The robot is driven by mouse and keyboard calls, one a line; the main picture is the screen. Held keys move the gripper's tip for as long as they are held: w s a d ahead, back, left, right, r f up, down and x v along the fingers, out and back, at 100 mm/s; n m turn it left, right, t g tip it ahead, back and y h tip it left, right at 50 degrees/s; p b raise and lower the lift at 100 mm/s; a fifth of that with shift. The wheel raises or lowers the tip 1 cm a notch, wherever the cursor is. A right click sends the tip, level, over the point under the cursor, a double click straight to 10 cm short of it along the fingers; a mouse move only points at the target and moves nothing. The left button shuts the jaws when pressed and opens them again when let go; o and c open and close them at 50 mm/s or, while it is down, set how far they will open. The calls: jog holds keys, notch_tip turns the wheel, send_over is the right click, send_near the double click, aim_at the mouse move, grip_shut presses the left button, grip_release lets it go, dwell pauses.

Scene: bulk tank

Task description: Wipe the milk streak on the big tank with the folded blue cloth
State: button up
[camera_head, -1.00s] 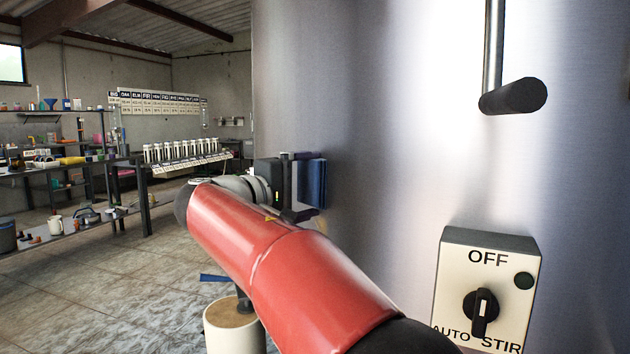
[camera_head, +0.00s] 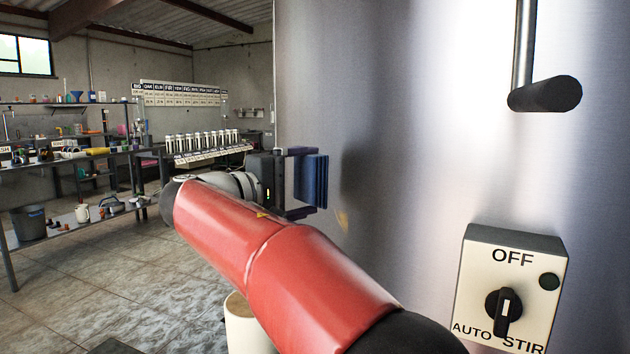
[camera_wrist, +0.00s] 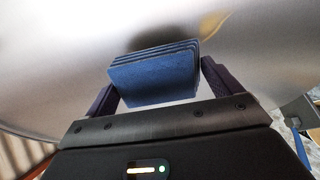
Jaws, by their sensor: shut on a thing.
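The big tank (camera_head: 430,130) fills the right half of the head view with its brushed metal wall. A small yellowish mark (camera_head: 342,219) shows on the wall, low and right of the cloth; it may be the milk streak. A yellowish patch (camera_wrist: 208,24) also shows beyond the cloth in the wrist view. My gripper (camera_head: 303,183) is shut on the folded blue cloth (camera_head: 316,181), holding it upright beside the tank wall. In the wrist view the cloth (camera_wrist: 155,80) sits in layers between both fingers. The cloth looks close to the wall; contact cannot be told.
A switch box (camera_head: 510,285) marked OFF, AUTO and STIR sits on the tank at lower right. A black-ended handle (camera_head: 545,94) hangs above it. A cream cylinder (camera_head: 243,325) stands below my arm. Benches (camera_head: 75,160) line the left; the tiled floor between is clear.

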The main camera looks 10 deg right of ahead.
jog(key=shift+s+a, duration=0.25)
jog(key=shift+a, duration=0.2)
jog(key=shift+v, duration=1.5)
